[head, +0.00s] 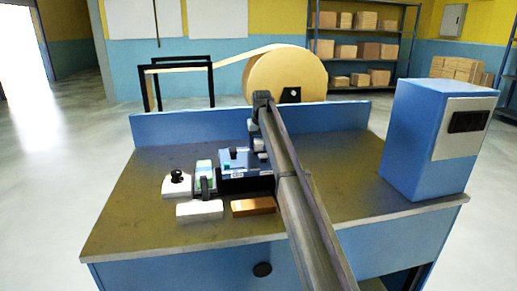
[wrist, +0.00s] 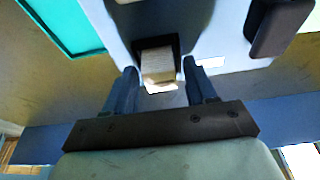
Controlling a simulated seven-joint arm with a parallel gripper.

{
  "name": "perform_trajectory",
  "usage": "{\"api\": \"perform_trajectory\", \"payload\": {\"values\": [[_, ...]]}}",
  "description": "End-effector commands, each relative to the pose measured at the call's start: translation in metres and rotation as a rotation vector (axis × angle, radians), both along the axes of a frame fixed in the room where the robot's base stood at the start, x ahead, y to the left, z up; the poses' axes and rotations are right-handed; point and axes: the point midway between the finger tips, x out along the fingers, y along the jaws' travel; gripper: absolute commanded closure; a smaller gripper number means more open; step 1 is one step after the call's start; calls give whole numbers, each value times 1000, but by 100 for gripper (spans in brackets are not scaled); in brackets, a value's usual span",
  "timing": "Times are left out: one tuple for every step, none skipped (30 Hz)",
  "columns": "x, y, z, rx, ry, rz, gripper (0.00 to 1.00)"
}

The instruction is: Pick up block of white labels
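A pale, layered block (wrist: 158,66), which looks like a stack of labels, sits in a dark slot of a light blue surface in the wrist view. My gripper (wrist: 160,78) is open, with one finger on each side of the block and gaps showing between. In the head view, my gripper (head: 260,148) hangs over the right part of a blue device (head: 238,162), and my arm hides much of that spot. A plain white block (head: 200,209) lies at the table's front. I cannot tell for sure which one is the block of white labels.
A brown block (head: 253,206) lies beside the white one. A teal-topped device (head: 204,172) and a white base with a black knob (head: 176,184) stand left. A blue cabinet (head: 432,140) stands right; a kraft roll (head: 287,77) is behind. The table's left is clear.

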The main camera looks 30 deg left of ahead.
Motion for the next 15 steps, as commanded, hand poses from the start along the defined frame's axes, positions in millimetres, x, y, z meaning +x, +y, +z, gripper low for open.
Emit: {"api": "perform_trajectory", "payload": {"values": [[0,0,0,0,0,0,49],[0,0,0,0,0,0,52],[0,0,0,0,0,0,56],[0,0,0,0,0,0,59],[0,0,0,0,0,0,62],[0,0,0,0,0,0,66],[0,0,0,0,0,0,68],[0,0,0,0,0,0,71],[0,0,0,0,0,0,75],[0,0,0,0,0,0,78],[0,0,0,0,0,0,81],[0,0,0,0,0,0,85],[0,0,0,0,0,0,88],[0,0,0,0,0,0,90],[0,0,0,0,0,0,90]]}}
